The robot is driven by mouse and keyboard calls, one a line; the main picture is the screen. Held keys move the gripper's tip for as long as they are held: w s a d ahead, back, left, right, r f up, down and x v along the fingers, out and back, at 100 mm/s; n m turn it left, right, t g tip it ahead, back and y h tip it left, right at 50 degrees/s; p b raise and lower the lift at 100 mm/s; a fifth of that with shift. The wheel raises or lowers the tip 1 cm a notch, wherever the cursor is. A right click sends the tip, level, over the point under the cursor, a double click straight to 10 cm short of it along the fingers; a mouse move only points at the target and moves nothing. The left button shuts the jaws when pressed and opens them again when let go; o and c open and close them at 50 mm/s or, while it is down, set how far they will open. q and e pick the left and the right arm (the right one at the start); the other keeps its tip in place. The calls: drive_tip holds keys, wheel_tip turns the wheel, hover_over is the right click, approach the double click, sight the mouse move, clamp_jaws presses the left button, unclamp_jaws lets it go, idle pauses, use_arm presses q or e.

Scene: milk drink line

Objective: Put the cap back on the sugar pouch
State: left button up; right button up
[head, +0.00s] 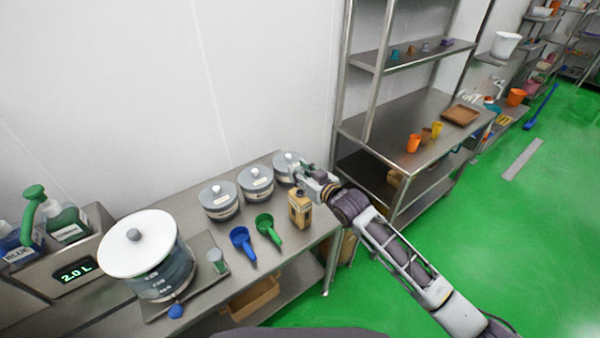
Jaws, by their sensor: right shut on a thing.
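The sugar pouch (299,211), a tan and brown pack with a label, stands upright near the right end of the steel table. My right gripper (304,181) is just above and behind the pouch's top, its arm reaching in from the lower right. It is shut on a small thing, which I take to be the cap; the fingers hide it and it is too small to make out. I cannot tell whether the cap touches the pouch's spout. My left gripper is not in view.
Three grey-lidded jars (256,183) stand along the wall behind the pouch, the rightmost close to my gripper. A large white-lidded pot (160,272) stands further left.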

sight(300, 194)
drive_tip(key=shift+a+f, duration=0.1)
drive_tip(key=shift+f, duration=0.1)
drive_tip(key=shift+f, duration=0.15)
drive_tip(key=shift+f+b, duration=0.45)
drive_tip(key=shift+f, duration=0.25)
wheel_tip(300, 194, down, 2)
drive_tip(key=shift+f+b, duration=0.1)
drive_tip(key=shift+b, duration=0.95)
drive_tip(key=shift+f+b, duration=0.45)
drive_tip(key=shift+f, duration=0.55)
drive_tip(key=shift+p, duration=0.55)
drive_tip(key=shift+f+p, duration=0.2)
drive_tip(key=shift+p, duration=0.15)
idle(1.5)
idle(0.4)
